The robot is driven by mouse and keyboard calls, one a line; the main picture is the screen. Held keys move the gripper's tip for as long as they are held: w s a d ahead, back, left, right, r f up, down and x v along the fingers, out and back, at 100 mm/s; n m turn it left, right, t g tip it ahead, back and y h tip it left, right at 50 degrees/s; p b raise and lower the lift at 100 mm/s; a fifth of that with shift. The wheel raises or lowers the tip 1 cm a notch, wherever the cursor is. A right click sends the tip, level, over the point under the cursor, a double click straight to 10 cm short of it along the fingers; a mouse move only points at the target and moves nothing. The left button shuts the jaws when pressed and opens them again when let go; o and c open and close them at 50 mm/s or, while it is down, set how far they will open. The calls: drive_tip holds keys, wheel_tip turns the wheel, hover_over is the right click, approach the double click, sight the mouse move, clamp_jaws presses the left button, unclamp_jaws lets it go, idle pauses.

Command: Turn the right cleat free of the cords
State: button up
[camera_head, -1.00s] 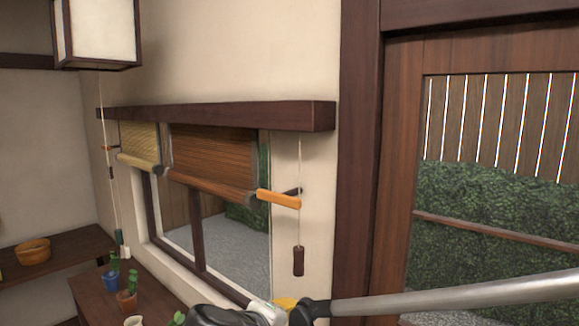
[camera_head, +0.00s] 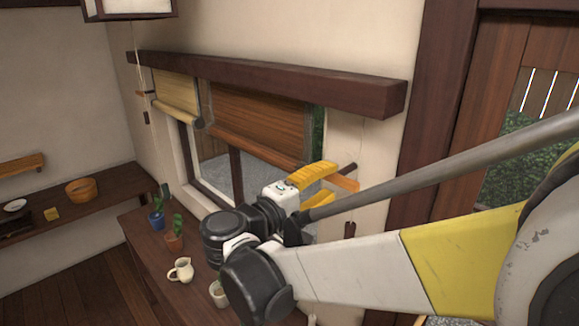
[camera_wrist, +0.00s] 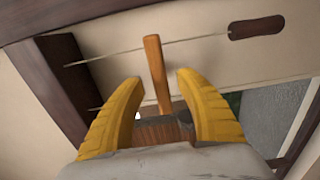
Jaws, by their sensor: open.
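The right cleat is an orange wooden bar (camera_head: 345,183) on the wall beside the window, below the dark lintel. In the wrist view the bar (camera_wrist: 156,72) shows between and beyond my fingertips. A thin pale cord (camera_wrist: 105,58) crosses at the bar and runs to a dark wooden pull (camera_wrist: 257,27); a second line shows lower down. Whether the cords are wrapped on the cleat I cannot tell. My gripper (camera_head: 329,185) is open, its yellow fingers reaching toward the bar, one to each side of it. Contact is not clear. In the head view the fingers partly hide the cleat.
The dark lintel (camera_head: 270,78) juts out above. A brown blind (camera_head: 255,118) and a yellow blind (camera_head: 177,97) hang under it. Below are a plant in a blue pot (camera_head: 157,220), a plant in a terracotta pot (camera_head: 174,242) and a cream jug (camera_head: 181,269) on the wooden counter.

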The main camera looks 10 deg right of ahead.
drive_tip(key=shift+x, duration=1.2)
clamp_jaws()
